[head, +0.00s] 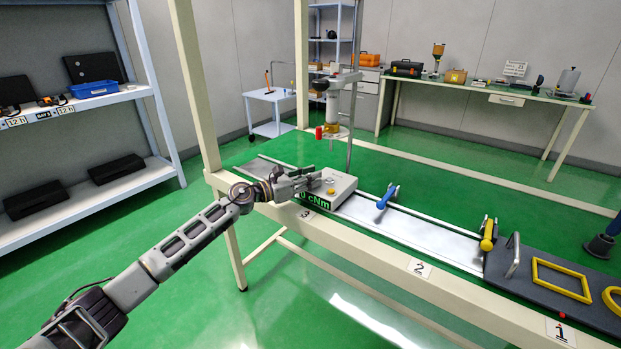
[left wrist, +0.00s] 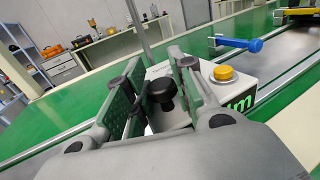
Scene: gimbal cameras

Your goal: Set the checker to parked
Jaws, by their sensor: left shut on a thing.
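The checker is a light grey box (head: 343,186) with a green "cNm" readout on its front, partly hidden in the head view. It sits on the bench rail near the mark 3. It also shows in the left wrist view (left wrist: 246,86), with a yellow button (left wrist: 223,73) and a black knob (left wrist: 162,90) on top. My left gripper (head: 314,180) is over the box, its fingers on both sides of the black knob and shut on it. In the head view the knob is hidden by the fingers. My right gripper is not in view.
A blue-handled lever (head: 387,197) and a yellow-handled one (head: 488,234) stand along the rail to the right. A dark board with yellow frames (head: 560,278) lies at the right end. A hanging tool (head: 332,115) and upright posts stand behind the checker.

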